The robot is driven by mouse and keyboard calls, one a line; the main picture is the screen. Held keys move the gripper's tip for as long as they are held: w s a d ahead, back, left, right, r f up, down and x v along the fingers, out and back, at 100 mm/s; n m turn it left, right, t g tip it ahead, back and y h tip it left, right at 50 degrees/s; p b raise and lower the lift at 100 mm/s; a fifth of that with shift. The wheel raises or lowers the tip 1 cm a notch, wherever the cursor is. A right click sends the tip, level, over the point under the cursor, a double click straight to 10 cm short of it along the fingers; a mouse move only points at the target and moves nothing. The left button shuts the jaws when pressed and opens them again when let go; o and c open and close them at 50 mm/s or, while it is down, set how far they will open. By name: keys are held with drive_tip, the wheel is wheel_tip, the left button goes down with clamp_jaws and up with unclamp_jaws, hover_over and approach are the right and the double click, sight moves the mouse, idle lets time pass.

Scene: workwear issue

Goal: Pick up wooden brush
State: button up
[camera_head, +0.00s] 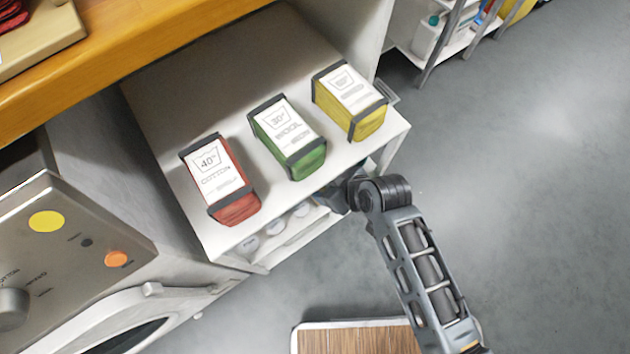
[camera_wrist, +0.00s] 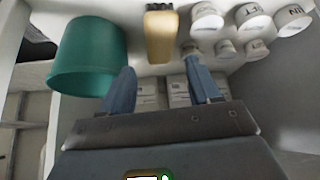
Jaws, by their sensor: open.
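The wooden brush (camera_wrist: 160,38) shows in the wrist view at the top middle, a tan block with a dark strip along its top edge. It lies beyond my gripper (camera_wrist: 159,66), roughly in line with the gap between the two blue fingers. The fingers are apart, with nothing between them, and do not appear to touch the brush. In the head view my gripper (camera_head: 336,196) reaches under the white shelf top and is mostly hidden. The brush does not show there.
A teal bucket (camera_wrist: 88,55) stands left of the brush; several white labelled tins (camera_wrist: 250,18) stand to its right. Above, the white shelf top (camera_head: 215,90) carries red (camera_head: 220,180), green (camera_head: 288,138) and yellow (camera_head: 350,100) boxes. Grey floor (camera_head: 500,200) is open at right.

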drive_tip(key=b+x, duration=0.3)
drive_tip(key=x, duration=0.5)
drive_tip(key=shift+w+a, duration=0.15)
drive_tip(key=c, duration=0.9)
drive_tip(key=shift+s+d+r+p, duration=0.3)
drive_tip(key=shift+r, duration=0.15)
drive_tip(key=s+d+r+p, duration=0.1)
drive_tip(key=s+d+r, duration=0.1)
drive_tip(key=s+d, duration=0.1)
drive_tip(key=s+d+r+p, duration=0.1)
drive_tip(key=s+d+r, duration=0.1)
drive_tip(key=s+d, duration=0.1)
drive_tip(key=s+d+r+p, duration=0.1)
drive_tip(key=s+d+r, duration=0.2)
drive_tip(key=shift+s+d+r+p, duration=0.1)
drive_tip(key=shift+s+d+p, duration=0.1)
drive_tip(key=shift+p, duration=0.15)
